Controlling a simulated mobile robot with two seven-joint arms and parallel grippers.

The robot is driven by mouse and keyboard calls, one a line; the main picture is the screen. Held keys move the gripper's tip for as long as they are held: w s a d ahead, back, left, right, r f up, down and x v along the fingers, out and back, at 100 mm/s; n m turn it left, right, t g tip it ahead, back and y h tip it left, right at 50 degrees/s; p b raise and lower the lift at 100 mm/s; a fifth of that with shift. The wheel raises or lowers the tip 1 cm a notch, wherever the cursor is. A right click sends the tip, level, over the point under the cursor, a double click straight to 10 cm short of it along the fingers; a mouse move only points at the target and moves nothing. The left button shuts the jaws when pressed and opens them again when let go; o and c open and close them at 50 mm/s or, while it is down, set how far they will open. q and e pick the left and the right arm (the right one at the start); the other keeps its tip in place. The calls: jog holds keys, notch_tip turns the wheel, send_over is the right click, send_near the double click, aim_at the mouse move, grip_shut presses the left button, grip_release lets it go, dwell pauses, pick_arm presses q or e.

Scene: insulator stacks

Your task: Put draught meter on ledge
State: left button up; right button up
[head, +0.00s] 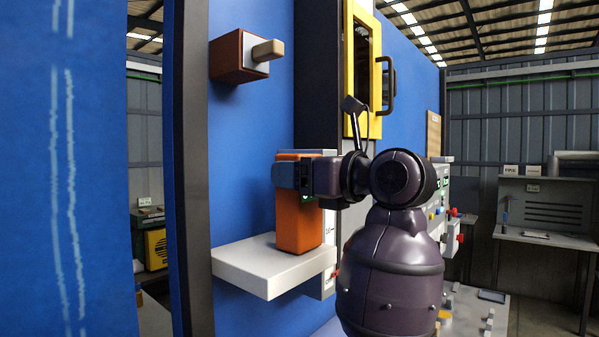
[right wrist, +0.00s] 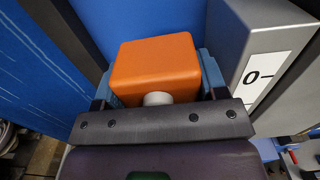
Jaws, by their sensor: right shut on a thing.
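My right gripper (head: 290,174) is shut on the upper part of the meter, coming from the right. In the right wrist view the orange block (right wrist: 155,62) sits between the two blue-grey fingers. The meter's front face is partly hidden by the gripper. My left gripper is not in view.
A brown-red box with a beige knob (head: 230,56) sticks out from the wall above the ledge. A yellow-framed door (head: 362,118) with a dark handle stands right of it. A grey panel with a scale label (right wrist: 265,75) is close beside the gripper. The ledge's left part is bare.

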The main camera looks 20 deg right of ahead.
jog(key=shift+f, duration=0.15)
jog(key=o, duration=1)
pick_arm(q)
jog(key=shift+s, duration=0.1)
pick_arm(e)
jog(key=shift+w, duration=0.1)
